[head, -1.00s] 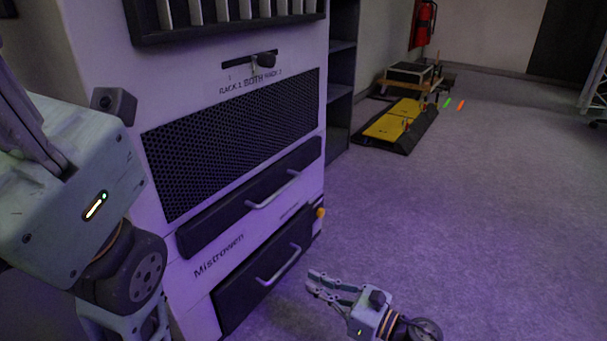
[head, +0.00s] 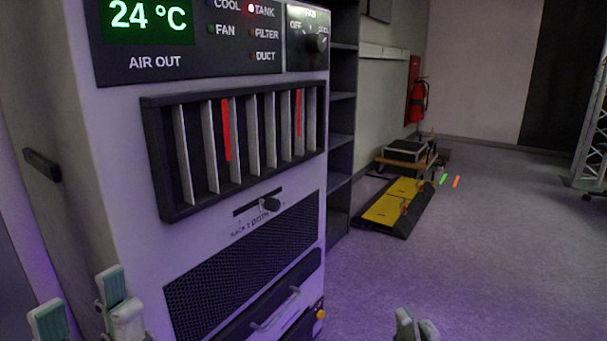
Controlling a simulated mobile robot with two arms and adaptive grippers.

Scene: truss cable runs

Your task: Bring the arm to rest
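My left gripper (head: 82,308) shows at the bottom left, in front of the white cooling cabinet (head: 110,200). Its pale fingertips point up and stand apart, with nothing between them. My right gripper (head: 416,326) shows only as fingertips at the bottom edge, over the floor right of the cabinet. The tips are close together, and I cannot tell whether they are open or shut. I see nothing held there. The rest of both arms is out of the picture.
The cabinet has a display (head: 148,18) reading 24 °C, a slatted vent (head: 240,150) with two red strips, a slider knob (head: 270,204) and a drawer handle (head: 275,312). A yellow-black ramp (head: 395,205) lies behind on the right. Open floor (head: 490,260) lies at right.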

